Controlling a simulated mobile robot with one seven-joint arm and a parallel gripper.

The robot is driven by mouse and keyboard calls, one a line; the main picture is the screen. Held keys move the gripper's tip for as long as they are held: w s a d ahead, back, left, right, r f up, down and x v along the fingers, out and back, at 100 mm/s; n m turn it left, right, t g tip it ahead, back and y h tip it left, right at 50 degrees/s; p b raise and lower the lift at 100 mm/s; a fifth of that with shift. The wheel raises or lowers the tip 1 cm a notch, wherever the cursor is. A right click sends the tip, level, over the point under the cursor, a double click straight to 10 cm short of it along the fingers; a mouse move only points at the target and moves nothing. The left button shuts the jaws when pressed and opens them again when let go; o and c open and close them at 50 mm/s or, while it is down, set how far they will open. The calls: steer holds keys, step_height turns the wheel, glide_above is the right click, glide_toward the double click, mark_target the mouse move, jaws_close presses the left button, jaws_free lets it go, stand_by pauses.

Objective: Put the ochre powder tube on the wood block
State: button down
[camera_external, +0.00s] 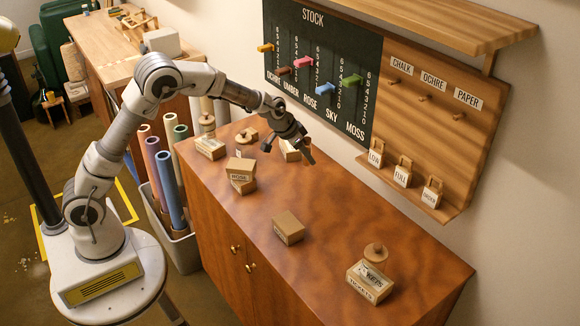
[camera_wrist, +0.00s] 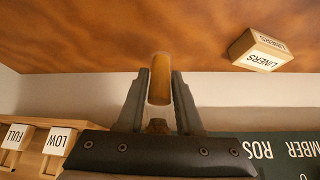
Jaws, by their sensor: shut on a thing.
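My gripper (camera_external: 289,148) is above the far part of the brown table. In the wrist view my gripper (camera_wrist: 159,82) is shut on the ochre powder tube (camera_wrist: 160,78), a clear tube with yellow-brown content standing between the two fingers. The tube cannot be made out in the external view. A plain wood block (camera_external: 288,227) sits on the middle of the table, nearer the camera than my gripper and apart from it; no label shows on it.
A LINERS box (camera_wrist: 261,50) is near my gripper. The stock board (camera_external: 325,75) is on the wall.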

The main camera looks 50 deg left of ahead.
steer(key=w+a+r+n+y, duration=0.1)
steer(key=a+n, duration=0.1)
steer(key=a, duration=0.5)
steer(key=a+r+n+y, duration=0.1)
steer(key=a+n+y, duration=0.15)
steer(key=a, duration=0.55)
steer(key=n+g+p, duration=0.1)
steer(key=n, duration=0.3)
glide_above(249, 131)
steer(key=shift+y, duration=0.45)
steer(key=f, duration=0.5)
steer(key=shift+d, duration=0.35)
steer(key=shift+a+f, duration=0.25)
steer(key=shift+f, duration=2.05)
steer(key=c, duration=0.6)
jaws_free()
steer(key=shift+o, duration=0.2)
steer(key=shift+r, duration=0.1)
